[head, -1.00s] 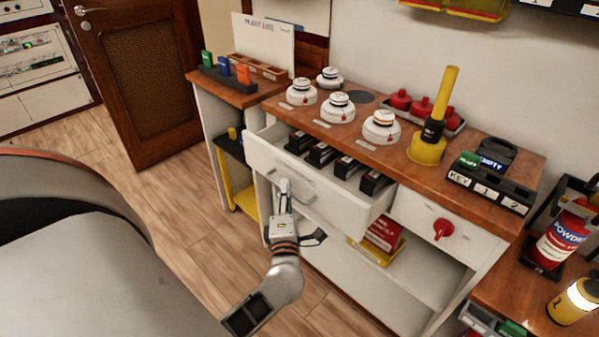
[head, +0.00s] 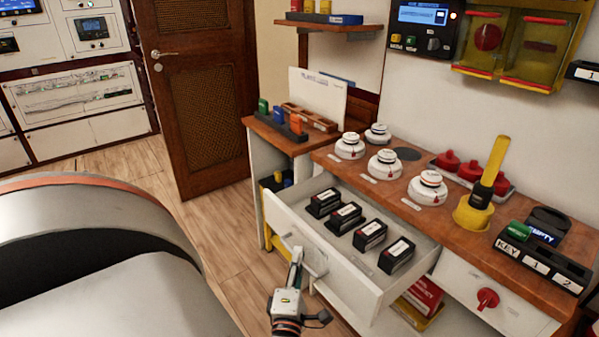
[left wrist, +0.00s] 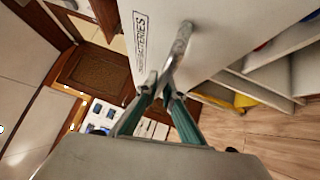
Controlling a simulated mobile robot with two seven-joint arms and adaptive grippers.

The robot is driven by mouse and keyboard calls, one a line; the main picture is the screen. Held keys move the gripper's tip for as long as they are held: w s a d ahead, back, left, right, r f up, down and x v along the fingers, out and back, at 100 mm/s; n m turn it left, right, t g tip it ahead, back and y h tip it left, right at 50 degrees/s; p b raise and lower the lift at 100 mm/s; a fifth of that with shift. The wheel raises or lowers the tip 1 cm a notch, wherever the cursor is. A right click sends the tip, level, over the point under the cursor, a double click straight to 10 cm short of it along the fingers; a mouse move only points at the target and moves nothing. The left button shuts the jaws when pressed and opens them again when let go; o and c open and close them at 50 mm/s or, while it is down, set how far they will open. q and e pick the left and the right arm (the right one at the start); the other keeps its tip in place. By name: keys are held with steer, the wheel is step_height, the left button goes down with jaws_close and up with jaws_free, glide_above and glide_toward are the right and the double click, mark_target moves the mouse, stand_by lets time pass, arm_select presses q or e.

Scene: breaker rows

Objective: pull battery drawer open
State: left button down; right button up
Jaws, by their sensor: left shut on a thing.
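The white battery drawer (head: 345,258) stands well out of the wooden-topped cabinet, and several black batteries (head: 370,236) sit upright in a row inside it. Its front, lettered "BATTERIES" (left wrist: 140,42), shows in the left wrist view. My left gripper (head: 295,258) is at the drawer's front, shut on the metal bar handle (head: 318,262). In the left wrist view the green fingers of the left gripper (left wrist: 162,90) close around one end of the handle (left wrist: 180,45). My right gripper is not in view.
White detectors (head: 428,188), a yellow tool (head: 483,190) and a key rack (head: 540,262) stand on the cabinet top. A second drawer with a red knob (head: 487,298) is at right. Open wooden floor (head: 205,225) lies left of the drawer.

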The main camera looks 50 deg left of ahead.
arm_select(q)
steer(key=c, duration=2.2)
jaws_free()
steer(key=shift+d, duration=0.1)
steer(key=shift+o, duration=0.2)
steer(key=v, duration=1.2)
steer(key=shift+w, duration=0.1)
